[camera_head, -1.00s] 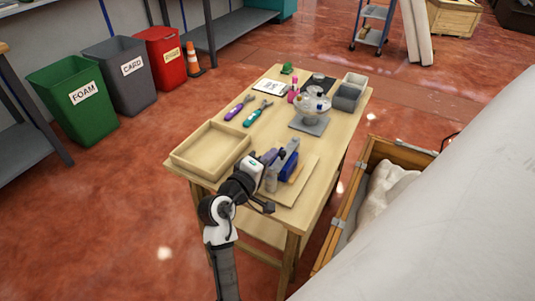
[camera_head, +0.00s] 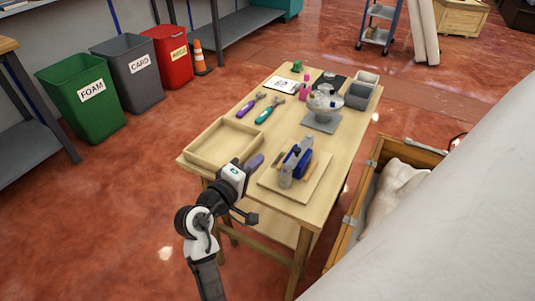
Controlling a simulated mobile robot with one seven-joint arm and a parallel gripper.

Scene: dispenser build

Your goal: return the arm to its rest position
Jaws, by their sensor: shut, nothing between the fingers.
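My arm (camera_head: 200,232) rises from the bottom of the head view and reaches to the near edge of the wooden table (camera_head: 335,158). My gripper (camera_head: 252,164) is at its end, over the table's near part, between the wooden tray and the square board. It is shut and holds nothing. Its fingertips are small and partly hidden behind the wrist. On the board (camera_head: 310,190) stand a dark blue object (camera_head: 298,157) and a clear bottle-like piece (camera_head: 285,178), apart from my gripper.
An empty wooden tray (camera_head: 196,158) lies at the table's left. Purple and teal hand tools, a clear domed dispenser (camera_head: 325,102) on a grey base, and grey bins (camera_head: 358,96) stand farther back. A wooden crate (camera_head: 352,222) is to the right.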

